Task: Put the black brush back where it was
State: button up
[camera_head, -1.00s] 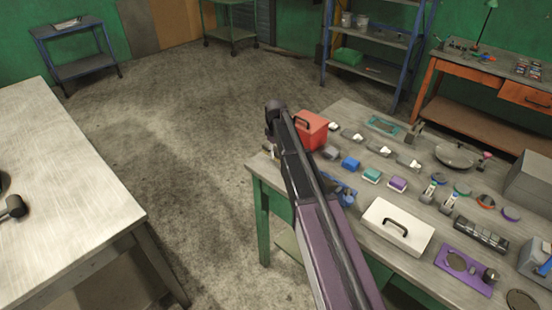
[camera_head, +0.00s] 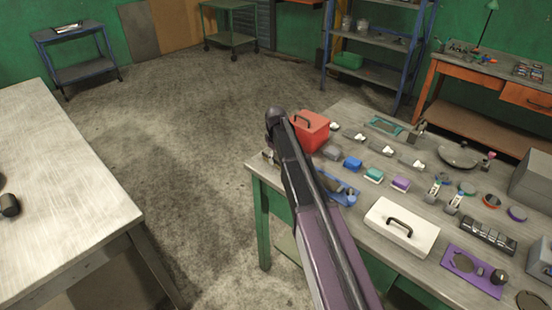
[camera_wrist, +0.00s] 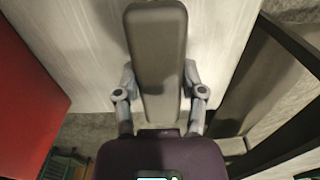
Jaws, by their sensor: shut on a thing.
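In the wrist view, my gripper (camera_wrist: 160,78) is shut on a long, rounded, dark grey-black piece, which looks like the black brush (camera_wrist: 158,45). One finger is on each side of it, and it points away from the gripper. Its far end is against a pale background; I cannot tell whether it touches anything. Its bristles do not show. In the head view, my arm hides or leaves out the gripper and the brush, so the place where it was cannot be told.
A grey workbench (camera_head: 455,228) at right holds a red box (camera_head: 311,131), a white case (camera_head: 401,226), a purple tray (camera_head: 466,262) and several small things. A pale table (camera_head: 65,170) stands at left with a dark object (camera_head: 10,206). Open floor lies between.

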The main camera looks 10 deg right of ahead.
aim_at(276, 156)
jog(key=o, duration=1.2)
notch_tip(276, 156, up, 12)
jog(key=p, duration=1.2)
jog(key=shift+r, duration=0.15)
jog(key=s+m, duration=0.7)
jog(key=s, duration=2.2)
